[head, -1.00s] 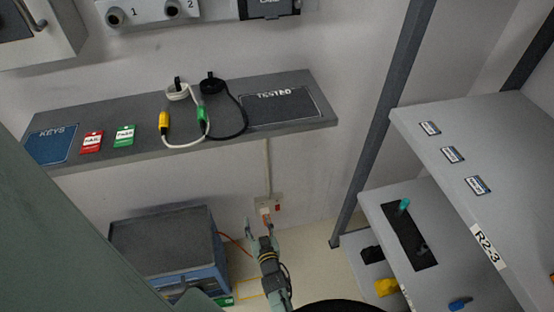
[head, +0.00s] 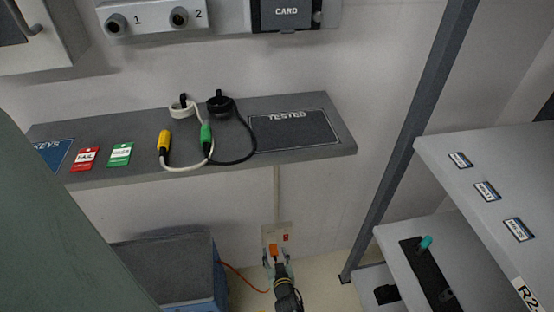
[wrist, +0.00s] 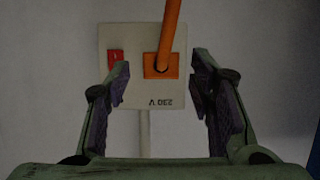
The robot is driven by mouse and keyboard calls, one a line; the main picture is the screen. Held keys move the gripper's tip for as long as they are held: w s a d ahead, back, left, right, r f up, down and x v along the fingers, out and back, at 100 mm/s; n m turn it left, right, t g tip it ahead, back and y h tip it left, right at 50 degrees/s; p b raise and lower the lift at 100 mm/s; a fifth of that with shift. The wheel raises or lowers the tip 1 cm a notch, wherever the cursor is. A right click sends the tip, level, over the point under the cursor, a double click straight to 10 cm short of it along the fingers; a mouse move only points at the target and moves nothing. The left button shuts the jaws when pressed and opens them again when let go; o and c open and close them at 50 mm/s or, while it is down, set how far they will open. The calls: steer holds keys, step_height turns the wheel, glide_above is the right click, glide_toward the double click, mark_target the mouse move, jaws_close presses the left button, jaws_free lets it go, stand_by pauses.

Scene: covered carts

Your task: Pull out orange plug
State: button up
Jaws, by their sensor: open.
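The orange plug (wrist: 161,66) sits in a pale wall socket plate (wrist: 114,45) marked 230 V, with an orange cable (wrist: 171,22) running up from it in the wrist view. In the head view the plug (head: 273,250) shows low on the wall under the shelf. My gripper (wrist: 163,85) is open, with one finger on each side of the plug. A gap shows between each finger and the plug. In the head view my gripper (head: 277,261) is at the socket and partly covers its lower part.
A red switch (wrist: 115,59) is beside the plug on the plate. A grey shelf (head: 180,175) above holds tags and coiled leads. A blue-sided box (head: 215,270) stands to the left, a post (head: 400,160) and racks (head: 500,155) to the right.

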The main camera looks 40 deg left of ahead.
steer(key=shift+w+a+f, duration=0.15)
steer(key=shift+w+a, duration=0.15)
steer(key=shift+a, duration=0.15)
steer(key=shift+c, duration=0.4)
jaws_close()
stand_by(0.5)
